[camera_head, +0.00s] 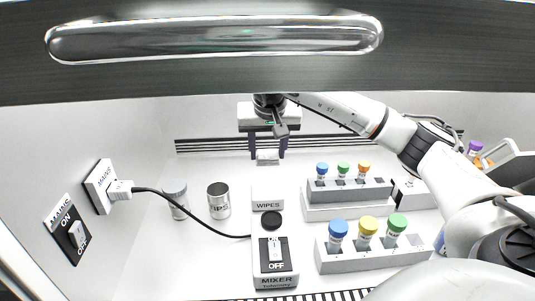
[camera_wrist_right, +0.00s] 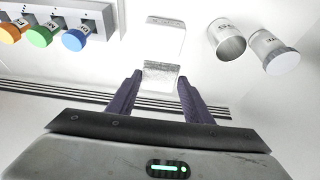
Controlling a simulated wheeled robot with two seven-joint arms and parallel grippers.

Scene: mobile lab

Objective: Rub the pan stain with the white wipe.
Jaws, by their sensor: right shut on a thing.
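My right gripper (camera_head: 268,147) is shut on the white wipe (camera_head: 268,156) and holds it by its edges near the back of the workspace. In the right wrist view the white wipe (camera_wrist_right: 161,74) sits between the two dark fingertips of the gripper (camera_wrist_right: 160,80). A white block labelled WIPES (camera_head: 267,205) stands in front of the gripper and apart from the held wipe. I cannot make out the pan or its stain in either view; my right arm covers part of the right side. My left gripper is not in view.
A mixer (camera_head: 275,255) with a dark round top stands at front centre, its switch marked OFF, a black cable running to the left wall socket (camera_head: 101,187). Racks of capped tubes (camera_head: 372,259) stand right.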

